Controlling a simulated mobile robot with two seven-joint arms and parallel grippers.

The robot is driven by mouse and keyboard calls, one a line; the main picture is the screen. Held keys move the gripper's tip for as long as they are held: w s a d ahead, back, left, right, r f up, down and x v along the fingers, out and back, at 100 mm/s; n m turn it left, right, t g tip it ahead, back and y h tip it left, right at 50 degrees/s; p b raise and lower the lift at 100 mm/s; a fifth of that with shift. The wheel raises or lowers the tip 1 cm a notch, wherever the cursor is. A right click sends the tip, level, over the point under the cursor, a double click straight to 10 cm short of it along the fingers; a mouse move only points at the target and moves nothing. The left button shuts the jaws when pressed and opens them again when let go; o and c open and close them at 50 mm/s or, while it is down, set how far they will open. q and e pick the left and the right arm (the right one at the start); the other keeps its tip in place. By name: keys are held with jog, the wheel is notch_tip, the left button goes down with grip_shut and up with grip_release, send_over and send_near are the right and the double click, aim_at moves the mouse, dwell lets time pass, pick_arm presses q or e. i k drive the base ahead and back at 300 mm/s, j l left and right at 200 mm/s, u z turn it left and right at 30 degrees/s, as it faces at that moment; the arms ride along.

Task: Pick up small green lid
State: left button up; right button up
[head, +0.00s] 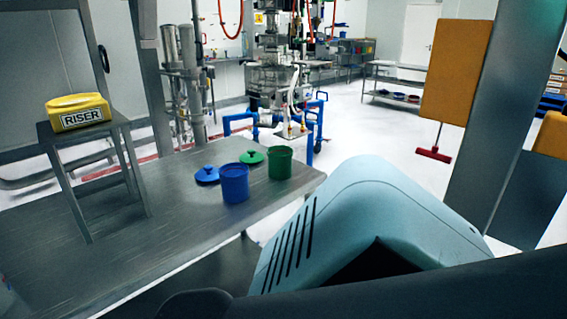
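The small green lid (251,157) lies flat on the grey metal table (150,220), with its knob facing up. It is behind the blue container (235,184) and left of the green container (280,163). A blue lid (207,175) with a knob lies to its left. No fingertips of either gripper show in the head view. A light blue part of my own body fills the lower right and hides what is behind it.
A yellow block marked RISER (78,112) rests on a small metal stand (60,135) at the table's left. The table surface in front of the containers is clear. A metal post (515,110) stands at the right.

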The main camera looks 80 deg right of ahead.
aim_at(252, 157)
jog(key=z, duration=2.7)
jog(key=i+j, duration=0.6)
